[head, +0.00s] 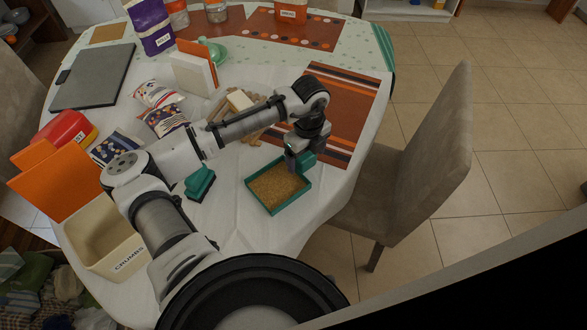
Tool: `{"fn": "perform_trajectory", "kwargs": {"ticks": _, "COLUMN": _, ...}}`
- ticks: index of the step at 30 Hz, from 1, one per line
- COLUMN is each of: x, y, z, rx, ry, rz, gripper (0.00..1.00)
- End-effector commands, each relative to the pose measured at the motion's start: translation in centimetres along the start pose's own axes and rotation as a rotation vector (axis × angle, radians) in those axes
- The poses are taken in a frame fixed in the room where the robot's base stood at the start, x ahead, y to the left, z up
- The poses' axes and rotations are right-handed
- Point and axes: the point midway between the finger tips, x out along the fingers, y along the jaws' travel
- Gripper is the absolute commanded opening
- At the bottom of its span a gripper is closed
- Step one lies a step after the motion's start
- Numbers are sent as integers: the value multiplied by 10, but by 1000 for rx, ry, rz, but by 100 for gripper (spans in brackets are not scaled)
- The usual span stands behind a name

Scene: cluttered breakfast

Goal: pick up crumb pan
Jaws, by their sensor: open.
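The crumb pan is a shallow teal tray (268,205) filled with tan crumbs, lying on the white tablecloth near the table's right edge. A teal block stands up from its far side and looks like its handle (304,160). My gripper (292,168) points down at that far side, just left of the teal block. The fingers are open, and dark parts of the gripper partly hide the block. I cannot tell whether a finger touches it.
A teal brush (200,183) lies left of the pan. A cream bin labelled CRUMBS (120,255) stands at the lower left. A wooden rack with a pale block (240,100) is behind my arm. A grey chair (425,150) stands close to the table's right edge.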

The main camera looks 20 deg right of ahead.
Motion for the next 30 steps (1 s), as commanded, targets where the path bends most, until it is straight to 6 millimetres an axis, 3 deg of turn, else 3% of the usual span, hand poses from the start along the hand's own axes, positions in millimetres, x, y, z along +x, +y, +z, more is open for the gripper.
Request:
{"fn": "perform_trajectory", "kwargs": {"ticks": 5, "x": 0, "y": 0, "z": 0, "rx": 0, "ry": 0, "rz": 0, "gripper": 83}}
{"fn": "perform_trajectory", "kwargs": {"ticks": 17, "x": 0, "y": 0, "z": 0, "rx": -1, "ry": 0, "rz": 0, "gripper": 32}}
{"fn": "perform_trajectory", "kwargs": {"ticks": 26, "x": -3, "y": 0, "z": 0, "rx": -1, "ry": 0, "rz": -1, "gripper": 32}}
{"fn": "perform_trajectory", "kwargs": {"ticks": 30, "x": -14, "y": -1, "z": 1, "rx": -1, "ry": -1, "rz": -2, "gripper": 32}}
